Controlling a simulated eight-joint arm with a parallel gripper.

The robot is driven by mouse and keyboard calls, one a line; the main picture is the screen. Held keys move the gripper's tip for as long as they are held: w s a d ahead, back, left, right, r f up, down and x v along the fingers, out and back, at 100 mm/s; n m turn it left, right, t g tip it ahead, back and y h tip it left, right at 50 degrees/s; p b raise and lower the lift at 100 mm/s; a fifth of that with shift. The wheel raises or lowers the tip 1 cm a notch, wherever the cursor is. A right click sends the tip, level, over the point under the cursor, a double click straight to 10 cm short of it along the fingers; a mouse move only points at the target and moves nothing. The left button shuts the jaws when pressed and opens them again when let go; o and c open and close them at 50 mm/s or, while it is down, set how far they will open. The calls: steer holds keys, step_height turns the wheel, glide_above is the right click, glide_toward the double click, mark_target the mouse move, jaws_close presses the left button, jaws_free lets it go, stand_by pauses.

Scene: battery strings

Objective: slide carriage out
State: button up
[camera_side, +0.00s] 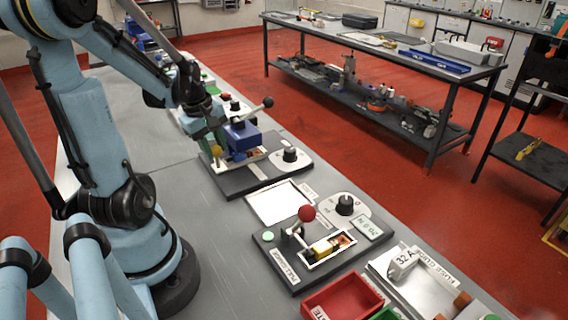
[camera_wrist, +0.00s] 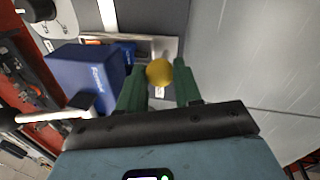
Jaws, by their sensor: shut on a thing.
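My gripper (camera_wrist: 159,80) has its two green fingers on either side of a round yellow knob (camera_wrist: 159,72) in the wrist view, shut on it. In the side view the yellow knob (camera_side: 217,151) shows just below my gripper (camera_side: 213,140), at the near left end of a dark base board (camera_side: 237,188). A blue box-shaped block (camera_side: 241,136) stands on this board beside my gripper; it also shows in the wrist view (camera_wrist: 85,75). A pale slotted frame (camera_side: 257,170) lies below the block. I cannot clearly see how the knob joins the carriage.
A black-knobbed lever (camera_side: 267,103) sticks out above the blue block. A black dial (camera_side: 290,155) stands to its right. A red tray (camera_side: 342,299) lies at the front. Grey bench is clear left of the boards.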

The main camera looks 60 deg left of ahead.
jaws_close()
steer(key=shift+d, duration=3.8)
steer(key=o, duration=0.9)
jaws_free()
steer(key=shift+o, duration=0.4)
steer(key=shift+r, duration=0.2)
step_height(320, 180, up, 12)
steer(key=s, duration=0.2)
steer(key=shift+d+f, duration=0.15)
steer(key=shift+f, duration=0.1)
